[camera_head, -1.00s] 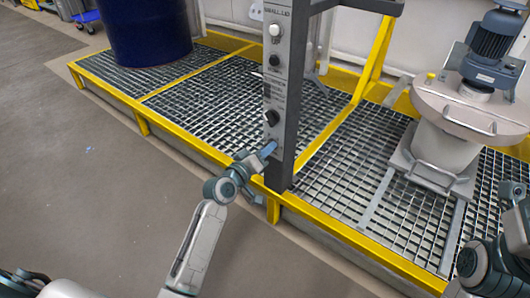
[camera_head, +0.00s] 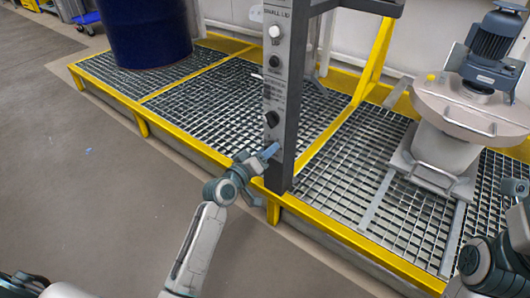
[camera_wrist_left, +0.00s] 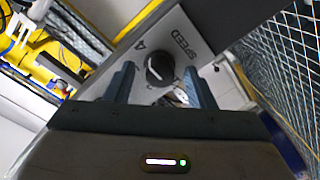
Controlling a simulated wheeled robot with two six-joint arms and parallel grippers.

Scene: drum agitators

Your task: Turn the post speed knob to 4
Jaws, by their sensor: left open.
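The dark round speed knob (camera_wrist_left: 160,70) is on a grey panel in the left wrist view. The word SPEED is printed beside it, and a pale pointer line shows on its face. My left gripper (camera_wrist_left: 160,88) is open, with one blue-grey finger on each side of the knob. I cannot tell whether either finger touches it. In the head view, my left gripper (camera_head: 268,152) is at the lower part of the grey post (camera_head: 287,100). A dark knob (camera_head: 272,119) shows just above it. At the right edge, my right arm is partly in view and its fingers do not show.
The post has more controls above, including a white knob (camera_head: 274,31) and a dark knob (camera_head: 273,61). A yellow-edged grating platform (camera_head: 215,90) surrounds it. A blue drum (camera_head: 150,30) stands at left and a motor-topped vessel (camera_head: 470,115) at right.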

